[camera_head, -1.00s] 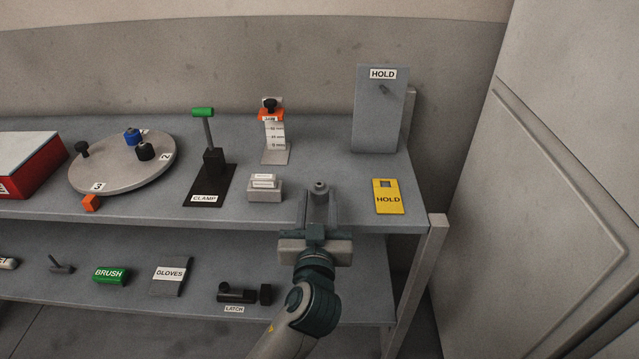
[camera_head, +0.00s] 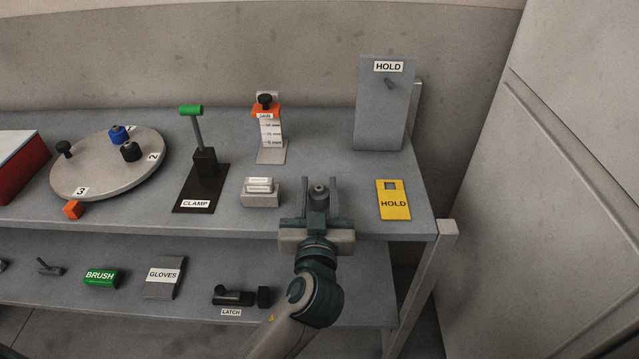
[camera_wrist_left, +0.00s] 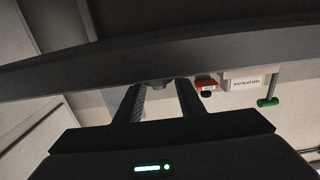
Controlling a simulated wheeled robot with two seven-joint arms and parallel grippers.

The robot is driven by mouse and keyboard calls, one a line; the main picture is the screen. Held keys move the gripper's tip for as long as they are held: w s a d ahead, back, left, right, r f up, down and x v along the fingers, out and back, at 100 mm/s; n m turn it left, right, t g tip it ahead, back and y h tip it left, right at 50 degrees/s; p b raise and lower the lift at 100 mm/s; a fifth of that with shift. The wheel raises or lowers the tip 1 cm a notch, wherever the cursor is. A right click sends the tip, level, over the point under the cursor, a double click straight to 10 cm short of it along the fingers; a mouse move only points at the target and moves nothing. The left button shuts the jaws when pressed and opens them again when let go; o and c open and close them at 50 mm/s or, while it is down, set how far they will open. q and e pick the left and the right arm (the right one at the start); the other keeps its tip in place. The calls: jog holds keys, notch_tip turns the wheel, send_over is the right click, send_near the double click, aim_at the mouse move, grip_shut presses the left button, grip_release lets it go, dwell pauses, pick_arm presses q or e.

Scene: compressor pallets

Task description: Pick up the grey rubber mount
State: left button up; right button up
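The grey rubber mount (camera_head: 318,196) is a small dark grey cylinder with a stud on top. It stands upright on the upper shelf near its front edge. My left gripper (camera_head: 318,185) reaches in from the front, open, with one finger on each side of the mount and visible gaps between. In the left wrist view, the two fingers (camera_wrist_left: 160,98) are apart. A small dark piece of the mount (camera_wrist_left: 157,85) shows between them, mostly hidden by the shelf's edge. My right gripper is in neither view.
Left of my gripper is a small grey block with white labels (camera_head: 260,200); right is a yellow HOLD plate (camera_head: 394,206). Behind stand an orange-topped gauge (camera_head: 268,130) and a grey HOLD panel (camera_head: 382,115). The shelf's front edge (camera_head: 230,233) lies close below my gripper.

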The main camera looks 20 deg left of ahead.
pick_arm(q)
jog(key=shift+w, duration=0.3)
jog(key=shift+s+r, duration=0.1)
jog(key=shift+s, duration=0.05)
jog(key=c, duration=0.6)
jog(key=shift+c, duration=0.2)
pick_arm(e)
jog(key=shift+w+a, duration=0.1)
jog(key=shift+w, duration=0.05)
pick_arm(q)
jog(key=shift+r, duration=0.2)
